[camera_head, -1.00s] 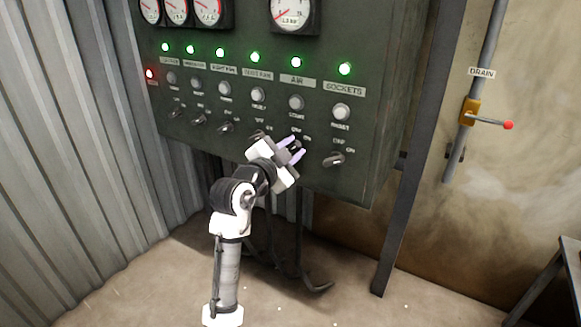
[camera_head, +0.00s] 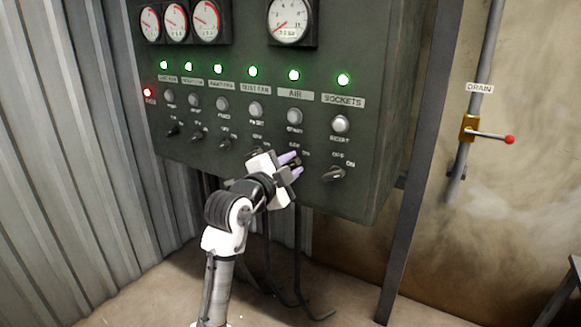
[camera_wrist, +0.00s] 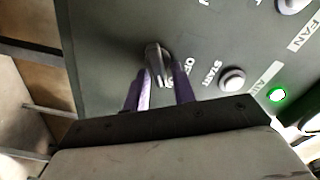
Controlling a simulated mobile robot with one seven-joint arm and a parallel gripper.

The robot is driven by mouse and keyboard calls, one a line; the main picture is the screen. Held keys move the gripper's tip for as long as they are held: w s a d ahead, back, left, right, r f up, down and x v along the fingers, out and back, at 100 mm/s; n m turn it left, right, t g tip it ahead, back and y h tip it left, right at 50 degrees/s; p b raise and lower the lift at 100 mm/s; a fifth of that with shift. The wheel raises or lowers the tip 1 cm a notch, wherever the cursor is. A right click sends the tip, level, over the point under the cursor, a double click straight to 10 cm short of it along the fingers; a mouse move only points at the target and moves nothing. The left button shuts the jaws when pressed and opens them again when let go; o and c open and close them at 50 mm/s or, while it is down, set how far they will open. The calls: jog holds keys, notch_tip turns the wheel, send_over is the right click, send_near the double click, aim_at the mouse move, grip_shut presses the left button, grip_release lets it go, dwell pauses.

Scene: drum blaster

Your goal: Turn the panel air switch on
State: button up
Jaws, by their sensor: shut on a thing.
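The dark green control panel (camera_head: 270,110) fills the upper middle of the head view. Its column labelled AIR (camera_head: 294,97) has a lit green lamp (camera_head: 294,75), a pale START button (camera_head: 295,117) and a rotary switch at the bottom. My gripper (camera_head: 296,164) is at that switch and hides most of it in the head view. In the wrist view the dark switch knob (camera_wrist: 156,65) stands between the two purple fingers of my gripper (camera_wrist: 160,88), which are shut on it. "OFF" is printed beside the knob, partly covered by a finger.
The SOCKETS switch (camera_head: 334,174) sits just right of my gripper. Several more switches run to the left. Gauges (camera_head: 289,20) are above. A metal post (camera_head: 417,150) and a yellow drain valve (camera_head: 469,128) with a red-tipped lever stand to the right.

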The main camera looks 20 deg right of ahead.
jog(key=o, duration=0.7)
jog(key=v, duration=1.3)
jog(key=shift+s+a, duration=0.25)
jog(key=shift+a, duration=0.05)
